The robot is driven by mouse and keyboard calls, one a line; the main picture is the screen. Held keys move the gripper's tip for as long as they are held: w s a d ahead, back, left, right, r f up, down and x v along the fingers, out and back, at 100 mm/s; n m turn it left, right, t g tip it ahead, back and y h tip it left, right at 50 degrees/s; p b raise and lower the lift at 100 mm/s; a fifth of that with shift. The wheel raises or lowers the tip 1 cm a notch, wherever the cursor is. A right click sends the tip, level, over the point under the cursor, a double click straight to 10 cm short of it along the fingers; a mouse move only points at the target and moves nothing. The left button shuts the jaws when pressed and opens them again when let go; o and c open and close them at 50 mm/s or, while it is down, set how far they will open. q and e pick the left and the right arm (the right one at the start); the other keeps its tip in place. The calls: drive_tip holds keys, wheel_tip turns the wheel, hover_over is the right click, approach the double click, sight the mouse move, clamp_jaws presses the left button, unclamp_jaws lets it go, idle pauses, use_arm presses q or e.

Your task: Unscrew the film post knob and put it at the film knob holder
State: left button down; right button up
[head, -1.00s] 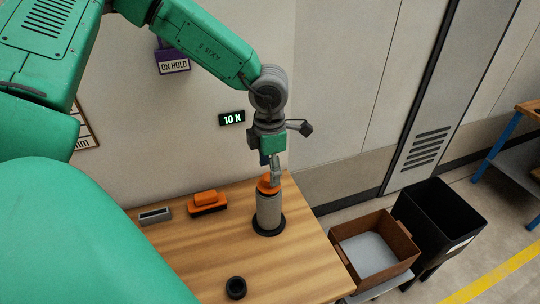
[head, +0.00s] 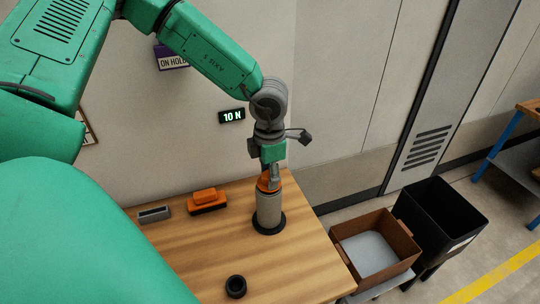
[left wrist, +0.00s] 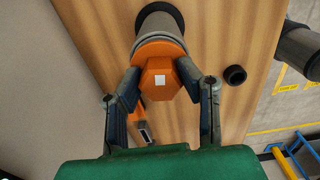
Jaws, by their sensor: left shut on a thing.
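The film post is a grey cylinder (head: 269,211) on a dark round base, standing upright on the wooden table. Its orange knob (head: 264,184) sits on top. My left gripper (head: 270,179) points down from above and is shut on the knob, one finger on each side. A black ring-shaped piece (head: 236,287) stands on the table's front part; it also shows in the left wrist view (left wrist: 235,75). I cannot tell whether it is the knob holder.
On the wooden table (head: 190,255), an orange block-like piece (head: 206,201) and a grey slotted piece (head: 154,215) lie near the wall. A brown open box (head: 400,242) and a black bin (head: 440,215) stand right of the table. A display (head: 231,116) reads 10 N.

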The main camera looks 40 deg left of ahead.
use_arm(q)
drive_tip(key=n, duration=0.3)
drive_tip(key=shift+n, duration=0.3)
drive_tip(key=n, duration=0.4)
drive_tip(key=shift+n, duration=0.3)
drive_tip(key=n, duration=0.7)
drive_tip(key=shift+a+n, duration=0.1)
drive_tip(key=shift+n, duration=0.3)
drive_tip(key=n+b, duration=0.1)
drive_tip(key=n, duration=0.4)
drive_tip(key=shift+f+b, duration=0.1)
drive_tip(key=shift+b, duration=0.25)
drive_tip(key=n, duration=0.3)
